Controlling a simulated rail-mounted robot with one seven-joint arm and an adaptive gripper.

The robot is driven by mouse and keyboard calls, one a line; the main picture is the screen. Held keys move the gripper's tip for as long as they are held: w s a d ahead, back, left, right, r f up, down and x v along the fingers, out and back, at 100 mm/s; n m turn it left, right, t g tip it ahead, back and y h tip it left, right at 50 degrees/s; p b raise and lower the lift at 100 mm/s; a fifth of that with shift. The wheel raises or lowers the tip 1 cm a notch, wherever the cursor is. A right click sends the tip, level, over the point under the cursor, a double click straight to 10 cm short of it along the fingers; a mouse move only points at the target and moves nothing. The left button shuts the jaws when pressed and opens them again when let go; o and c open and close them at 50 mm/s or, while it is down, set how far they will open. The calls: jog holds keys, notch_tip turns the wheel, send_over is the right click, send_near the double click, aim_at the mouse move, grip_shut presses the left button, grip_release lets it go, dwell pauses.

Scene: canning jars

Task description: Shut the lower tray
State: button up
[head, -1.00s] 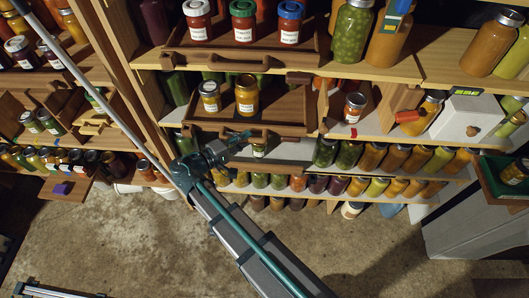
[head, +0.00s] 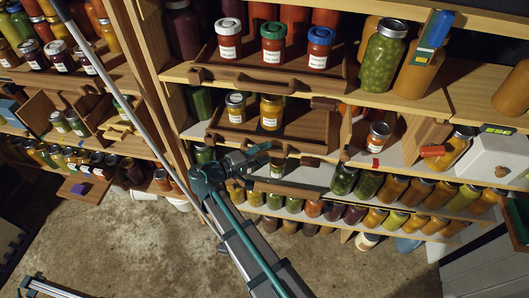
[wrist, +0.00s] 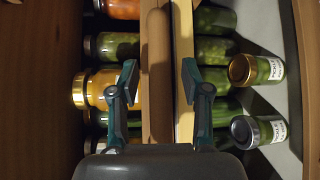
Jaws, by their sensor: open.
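The lower tray (head: 309,125) is brown wood and stands pulled out from the shelf, below a similar upper tray. Two jars with yellow contents (head: 236,108) (head: 271,112) stand upright in it. My gripper (head: 265,153) is close below its front edge in the head view. In the wrist view my gripper (wrist: 160,82) is open, its two fingers on either side of a long wooden bar (wrist: 154,90) that looks like a handle. I cannot tell whether either finger touches it. My gripper and arm hide part of the area under the tray.
The upper tray (head: 333,83) holds three labelled jars just above. A small jar (head: 377,136) and a white box (head: 492,157) stand to the right. Rows of jars (head: 370,186) fill the shelf below. Bare floor (head: 130,235) is open in front.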

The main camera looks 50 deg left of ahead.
jog(key=s+a+r, duration=0.1)
jog(key=s, duration=1)
jog(key=shift+s+a+r, duration=0.15)
jog(key=shift+s+r, duration=0.05)
jog(key=shift+r, duration=0.1)
